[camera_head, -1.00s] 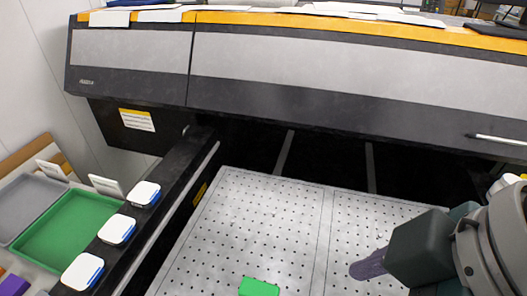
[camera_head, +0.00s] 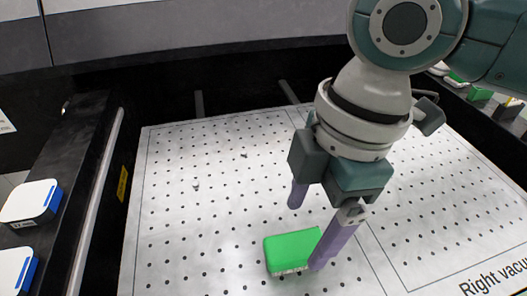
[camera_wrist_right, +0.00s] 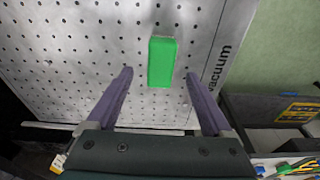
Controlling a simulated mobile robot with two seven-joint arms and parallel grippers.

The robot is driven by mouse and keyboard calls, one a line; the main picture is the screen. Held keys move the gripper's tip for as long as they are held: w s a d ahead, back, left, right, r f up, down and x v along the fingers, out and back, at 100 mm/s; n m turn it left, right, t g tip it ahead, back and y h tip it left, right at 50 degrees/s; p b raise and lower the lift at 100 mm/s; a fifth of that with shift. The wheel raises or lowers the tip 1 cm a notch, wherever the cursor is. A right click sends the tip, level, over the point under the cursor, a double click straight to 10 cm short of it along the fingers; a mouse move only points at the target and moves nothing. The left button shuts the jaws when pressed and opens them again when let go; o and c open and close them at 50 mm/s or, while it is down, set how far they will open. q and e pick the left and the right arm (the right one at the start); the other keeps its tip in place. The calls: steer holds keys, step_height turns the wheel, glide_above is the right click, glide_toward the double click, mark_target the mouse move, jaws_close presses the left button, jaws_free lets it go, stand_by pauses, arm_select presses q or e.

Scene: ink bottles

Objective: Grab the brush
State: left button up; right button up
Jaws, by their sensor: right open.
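The brush (camera_head: 290,250) is a green block with a pale, bristle-like strip along its lower edge. It lies on the perforated metal plate (camera_head: 190,165). My right gripper (camera_head: 305,236) is open and empty, pointing down with its two purple fingers apart near the brush. In the head view one fingertip overlaps the brush's right end. The brush also shows in the right wrist view (camera_wrist_right: 162,62), upright in the picture, just beyond and between the spread fingertips (camera_wrist_right: 159,74). I see no grip on it. My left gripper is out of view.
White-and-blue blocks (camera_head: 30,203) sit on the dark rail at the left. A dark machine housing (camera_head: 200,50) runs above the plate's back. Several small green and dark items (camera_head: 480,93) stand at the upper right. The plate around the brush is clear.

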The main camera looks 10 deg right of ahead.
mark_target(297, 245)
steer(key=f, duration=0.2)
steer(key=a+f, duration=0.1)
steer(key=f, duration=0.2)
steer(key=shift+s+f+b, duration=0.1)
steer(key=shift+f+b, duration=0.05)
steer(key=shift+b, duration=0.15)
steer(key=shift+c, duration=0.2)
jaws_close()
